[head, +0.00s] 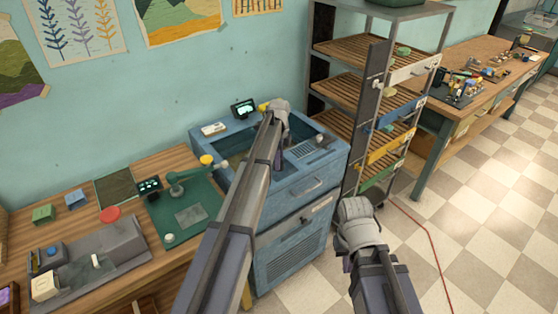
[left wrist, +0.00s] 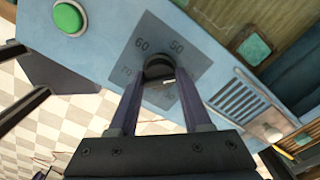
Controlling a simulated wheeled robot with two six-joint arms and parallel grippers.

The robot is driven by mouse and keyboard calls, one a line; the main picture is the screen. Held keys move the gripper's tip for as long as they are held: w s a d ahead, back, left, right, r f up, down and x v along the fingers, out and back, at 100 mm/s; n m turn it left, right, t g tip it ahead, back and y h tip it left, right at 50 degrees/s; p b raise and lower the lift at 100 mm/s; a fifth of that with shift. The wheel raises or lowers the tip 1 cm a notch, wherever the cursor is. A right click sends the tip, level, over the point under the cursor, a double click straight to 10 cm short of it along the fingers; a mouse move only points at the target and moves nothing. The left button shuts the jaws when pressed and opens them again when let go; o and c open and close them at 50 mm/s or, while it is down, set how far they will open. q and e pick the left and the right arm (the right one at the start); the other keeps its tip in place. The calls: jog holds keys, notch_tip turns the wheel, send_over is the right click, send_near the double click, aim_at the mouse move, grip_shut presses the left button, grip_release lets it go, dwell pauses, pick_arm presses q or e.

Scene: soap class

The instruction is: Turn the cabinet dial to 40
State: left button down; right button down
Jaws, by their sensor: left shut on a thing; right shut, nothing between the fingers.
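The blue cabinet (head: 300,188) stands against the wall in the head view. Its dial is hidden there behind my left arm. In the left wrist view the dark round dial (left wrist: 158,68) sits on a grey square plate (left wrist: 188,66), with 60 and 50 above it and 70 at its left; the lower-right marks are partly covered. A small white mark shows at the dial's right side. My left gripper (left wrist: 158,82) has its fingers on both sides of the dial, shut on it. My right gripper (head: 347,262) is shut and empty, low in front of the shelf rack, its fingers mostly hidden.
A green button (left wrist: 69,18) and a slotted grille (left wrist: 243,105) flank the dial plate. A wooden workbench (head: 60,215) with tools stands left of the cabinet. A shelf rack (head: 350,48) stands close at its right. Tiled floor is open at the right.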

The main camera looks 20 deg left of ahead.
pick_arm(q)
jog(key=shift+m, duration=1.8)
jog(key=shift+c, duration=1.8)
grip_release()
notch_tip(320, 180, up, 8)
jog(key=p, duration=0.8)
jog(key=shift+f, duration=0.1)
